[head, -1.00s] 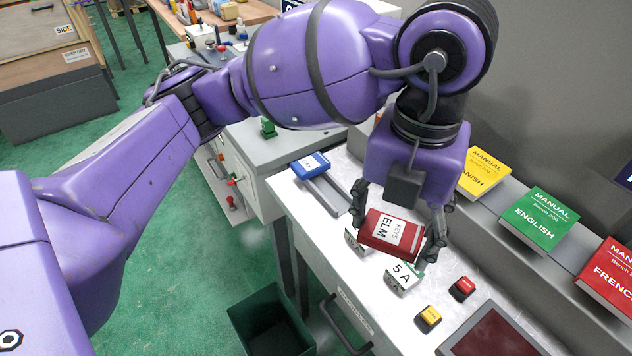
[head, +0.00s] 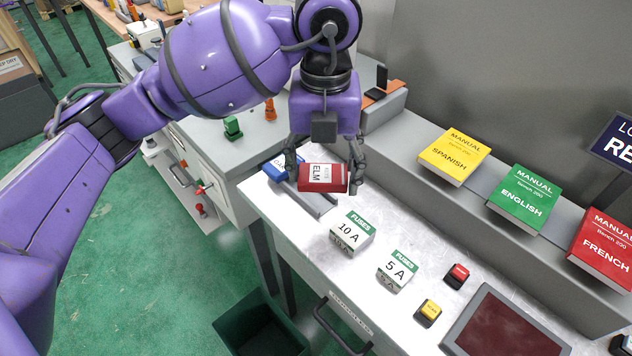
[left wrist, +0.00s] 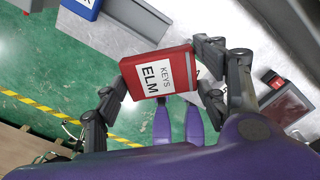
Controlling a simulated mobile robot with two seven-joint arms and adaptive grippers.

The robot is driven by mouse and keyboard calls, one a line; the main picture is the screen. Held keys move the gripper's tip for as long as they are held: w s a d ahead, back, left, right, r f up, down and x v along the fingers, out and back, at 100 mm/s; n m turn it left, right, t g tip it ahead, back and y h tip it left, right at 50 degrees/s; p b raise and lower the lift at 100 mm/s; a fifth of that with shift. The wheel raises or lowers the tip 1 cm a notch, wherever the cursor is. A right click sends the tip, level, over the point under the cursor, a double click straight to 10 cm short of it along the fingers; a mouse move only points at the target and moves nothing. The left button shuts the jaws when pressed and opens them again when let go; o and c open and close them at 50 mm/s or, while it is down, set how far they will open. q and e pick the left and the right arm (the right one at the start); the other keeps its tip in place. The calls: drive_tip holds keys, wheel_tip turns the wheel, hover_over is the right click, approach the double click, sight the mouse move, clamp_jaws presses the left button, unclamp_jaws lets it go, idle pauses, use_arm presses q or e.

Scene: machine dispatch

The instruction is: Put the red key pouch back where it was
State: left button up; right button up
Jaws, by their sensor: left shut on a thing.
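The red key pouch (head: 335,178), with a white label reading "KEYS ELM", is in my left gripper (head: 324,172). The gripper is shut on it and holds it above the left part of the white bench top, in front of a blue pouch (head: 279,169). In the left wrist view the red pouch (left wrist: 158,73) sits between the two fingers, label showing. The blue pouch also shows at the top of that view (left wrist: 85,5). It lies at the upper end of a grey strip (head: 312,199) on the bench. My right gripper is not in view.
Fuse boxes marked 10 A (head: 351,231) and 5 A (head: 397,269) stand on the bench. Red (head: 457,275) and yellow (head: 428,312) buttons and a dark screen (head: 508,330) are to the right. Yellow (head: 454,157), green (head: 524,198) and red (head: 603,248) manuals line the back ledge.

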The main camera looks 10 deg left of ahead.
use_arm(q)
drive_tip(key=w+f, duration=0.1)
drive_tip(key=w+a+f, duration=0.1)
drive_tip(key=f, duration=0.1)
drive_tip(key=w+f, duration=0.1)
drive_tip(key=f, duration=0.1)
drive_tip(key=shift+w+a, duration=0.3)
drive_tip(key=shift+a, duration=0.1)
drive_tip(key=shift+w+a+f, duration=0.1)
drive_tip(key=shift+w+f, duration=0.05)
drive_tip(key=shift+f, duration=0.8)
drive_tip(key=shift+w+a+f, duration=0.1)
drive_tip(key=shift+w+f, duration=0.05)
drive_tip(key=shift+f, duration=0.8)
drive_tip(key=shift+f, duration=0.4)
drive_tip(key=o, duration=1.3)
drive_tip(key=shift+c, duration=0.2)
wheel_tip(320, 180, up, 13)
drive_tip(key=shift+f, duration=0.1)
